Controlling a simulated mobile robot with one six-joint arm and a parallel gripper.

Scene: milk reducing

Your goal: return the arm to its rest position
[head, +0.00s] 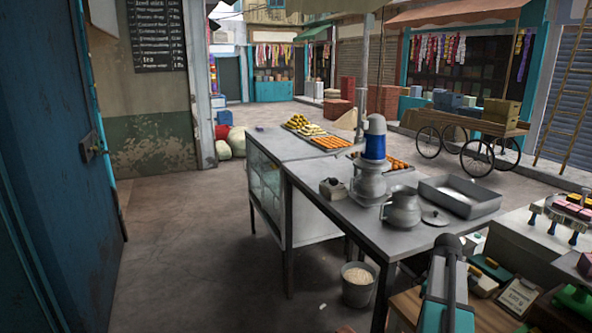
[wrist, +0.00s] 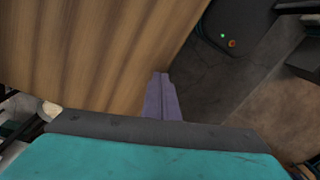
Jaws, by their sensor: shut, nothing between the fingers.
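My gripper (wrist: 160,78) shows in the wrist view as narrow purple-grey fingers, closed together with nothing between them. A brown wooden surface fills the upper left of that view behind the fingers; whether they touch it I cannot tell. My arm (head: 446,285), grey and teal, stands at the lower right of the head view, in front of the metal table (head: 345,206). The gripper itself cannot be made out in the head view.
A bucket (head: 358,288) stands beneath. A wooden cart (head: 470,122) is at the back right. The floor at left is open.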

